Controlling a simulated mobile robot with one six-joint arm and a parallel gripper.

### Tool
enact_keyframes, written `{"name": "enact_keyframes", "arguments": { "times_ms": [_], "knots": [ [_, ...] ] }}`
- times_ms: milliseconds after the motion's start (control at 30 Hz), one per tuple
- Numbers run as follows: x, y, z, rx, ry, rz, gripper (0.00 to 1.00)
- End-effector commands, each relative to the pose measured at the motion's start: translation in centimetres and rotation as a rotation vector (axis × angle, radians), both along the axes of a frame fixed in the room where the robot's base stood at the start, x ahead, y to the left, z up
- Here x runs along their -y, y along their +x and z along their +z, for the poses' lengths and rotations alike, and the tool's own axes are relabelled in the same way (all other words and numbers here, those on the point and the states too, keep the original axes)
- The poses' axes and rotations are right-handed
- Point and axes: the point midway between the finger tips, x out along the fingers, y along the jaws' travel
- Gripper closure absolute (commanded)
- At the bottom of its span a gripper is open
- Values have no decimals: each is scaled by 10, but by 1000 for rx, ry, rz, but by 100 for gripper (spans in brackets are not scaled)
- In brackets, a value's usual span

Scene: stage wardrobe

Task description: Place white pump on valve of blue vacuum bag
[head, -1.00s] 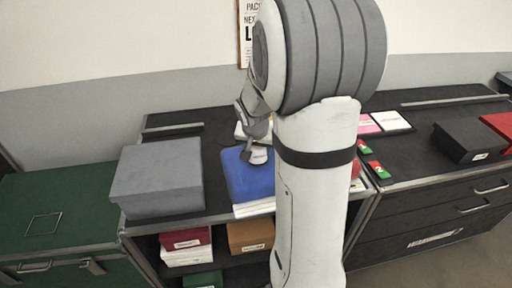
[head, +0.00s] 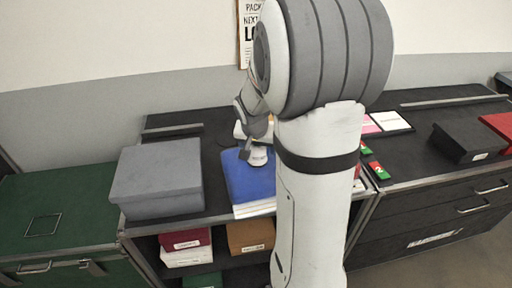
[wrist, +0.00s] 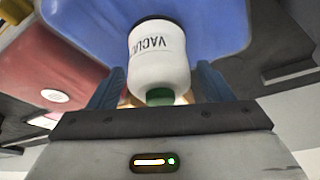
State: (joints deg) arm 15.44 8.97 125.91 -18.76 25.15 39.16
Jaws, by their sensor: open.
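The white pump (wrist: 160,62) has dark lettering and a green end. In the wrist view it stands between the two blue fingers of my open gripper (wrist: 160,88), its far, dark-rimmed end against the blue vacuum bag (wrist: 225,30). In the head view the pump (head: 257,157) sits at the back part of the blue bag (head: 250,185), with my gripper (head: 252,140) right at it. The bag's valve is not visible; the pump covers that spot or hides it, so I cannot tell how they are seated.
A red surface with a white round valve (wrist: 55,95) lies beside the blue bag in the wrist view. A grey box (head: 157,178) stands left of the bag on the dark bench. My arm hides the bench to the right. A black box (head: 468,141) stands far right.

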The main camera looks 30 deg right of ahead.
Motion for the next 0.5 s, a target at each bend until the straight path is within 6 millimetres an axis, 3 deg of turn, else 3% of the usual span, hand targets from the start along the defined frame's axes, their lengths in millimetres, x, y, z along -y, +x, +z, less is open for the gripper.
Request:
{"name": "enact_keyframes", "arguments": {
  "times_ms": [300,500],
  "knots": [
    [-15,-19,62,7,-1,1,27],
    [-23,-30,92,4,-1,1,27]
  ]
}}
